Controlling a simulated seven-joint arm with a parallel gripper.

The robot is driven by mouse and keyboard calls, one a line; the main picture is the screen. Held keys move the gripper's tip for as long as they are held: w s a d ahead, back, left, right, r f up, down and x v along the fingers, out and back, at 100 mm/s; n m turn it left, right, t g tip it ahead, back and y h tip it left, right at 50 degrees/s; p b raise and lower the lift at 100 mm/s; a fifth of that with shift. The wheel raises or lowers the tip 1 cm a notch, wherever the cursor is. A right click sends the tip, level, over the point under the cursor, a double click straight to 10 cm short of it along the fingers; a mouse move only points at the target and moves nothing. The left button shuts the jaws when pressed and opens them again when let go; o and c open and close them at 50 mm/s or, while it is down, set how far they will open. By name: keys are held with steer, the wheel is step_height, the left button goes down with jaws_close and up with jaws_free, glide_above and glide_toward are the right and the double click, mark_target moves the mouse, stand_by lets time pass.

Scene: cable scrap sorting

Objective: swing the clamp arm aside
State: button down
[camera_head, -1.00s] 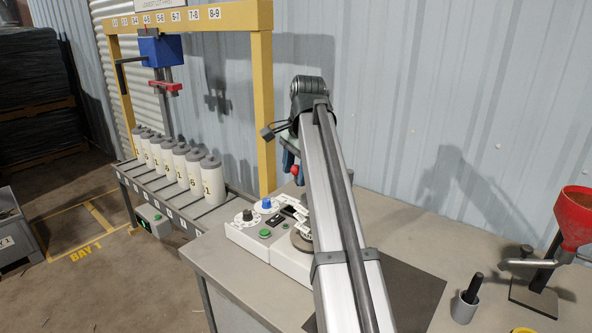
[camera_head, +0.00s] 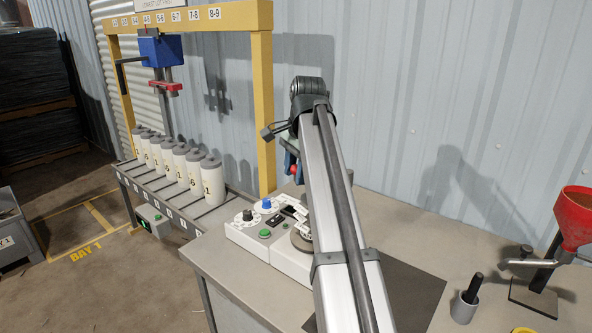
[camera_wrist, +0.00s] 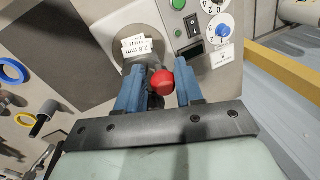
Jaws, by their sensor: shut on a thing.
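In the wrist view a round red knob (camera_wrist: 162,82) sits between the two blue fingers of my gripper (camera_wrist: 163,92). The fingers are shut on the knob, which I take to be the clamp arm's handle. The rest of the clamp arm is hidden by the fingers and knob. Beyond them are a round disc and white labels (camera_wrist: 136,45) reading about 2.0 mm on the light machine. In the head view the red knob (camera_head: 291,170) shows as a small patch left of my arm, above the machine (camera_head: 262,236), with my gripper mostly hidden.
The machine's panel has a blue dial (camera_head: 267,203), a black knob and a green button (camera_head: 265,233). A dark mat (camera_head: 415,295) lies to the right. A grey cup (camera_head: 464,307) and red funnel (camera_head: 573,222) stand farther right. A rack of white cylinders (camera_head: 212,180) stands left.

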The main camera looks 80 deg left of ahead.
steer(key=shift+a, duration=0.1)
steer(key=shift+s+a+m, duration=0.1)
steer(key=shift+a+m, duration=0.3)
steer(key=shift+a, duration=0.25)
steer(key=w+a+m+t, duration=0.2)
steer(key=w+a+m, duration=0.1)
steer(key=a+m, duration=0.65)
steer(key=w+a+m+t+h, duration=0.1)
steer(key=w+a+m, duration=0.4)
steer(key=w+m, duration=0.4)
steer(key=shift+w+a+m, duration=0.35)
steer(key=shift+w+a, duration=0.05)
steer(key=shift+w, duration=1.05)
